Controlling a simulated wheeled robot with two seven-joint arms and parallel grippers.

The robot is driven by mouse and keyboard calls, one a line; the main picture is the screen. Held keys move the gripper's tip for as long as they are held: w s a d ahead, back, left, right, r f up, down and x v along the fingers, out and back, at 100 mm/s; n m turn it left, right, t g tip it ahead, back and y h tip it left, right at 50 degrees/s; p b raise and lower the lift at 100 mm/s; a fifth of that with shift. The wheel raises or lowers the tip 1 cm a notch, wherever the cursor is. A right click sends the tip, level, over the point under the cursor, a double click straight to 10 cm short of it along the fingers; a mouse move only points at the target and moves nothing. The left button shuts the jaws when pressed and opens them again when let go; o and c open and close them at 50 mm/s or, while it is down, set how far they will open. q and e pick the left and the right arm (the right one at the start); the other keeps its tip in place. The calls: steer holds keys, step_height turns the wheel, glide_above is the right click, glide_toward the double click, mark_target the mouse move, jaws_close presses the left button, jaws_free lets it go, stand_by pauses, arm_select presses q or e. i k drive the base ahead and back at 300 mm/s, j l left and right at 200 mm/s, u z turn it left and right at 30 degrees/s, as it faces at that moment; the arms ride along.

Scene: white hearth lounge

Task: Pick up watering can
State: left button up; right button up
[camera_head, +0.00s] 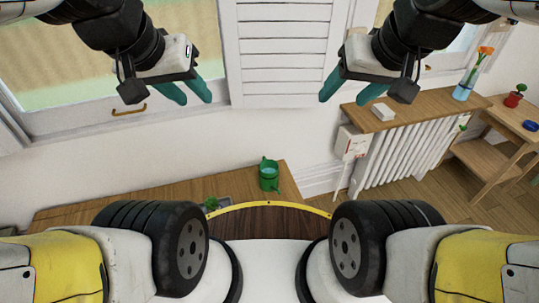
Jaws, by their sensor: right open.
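The green watering can (269,176) stands on a wooden table (292,186) below the white wall, near the middle of the picture. My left gripper (196,99) is up at the upper left, in front of the window. Its teal fingers are apart with nothing between them. My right gripper (342,100) is at the upper right, in front of the shutter and wall. Its teal fingers are apart and empty. Neither gripper touches the can.
A radiator (405,150) with a wooden shelf (428,100) stands at the right, holding a flower vase (466,84) and a white box (383,112). A plant stand (485,158) is at far right. A small plant (211,203) sits left of the can.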

mark_target(268, 171)
steer(key=z, duration=1.3)
steer(key=k+j+z, duration=0.6)
steer(key=k, duration=0.3)
steer(key=k+j, duration=0.15)
steer(key=k, duration=0.2)
steer(key=i, duration=0.5)
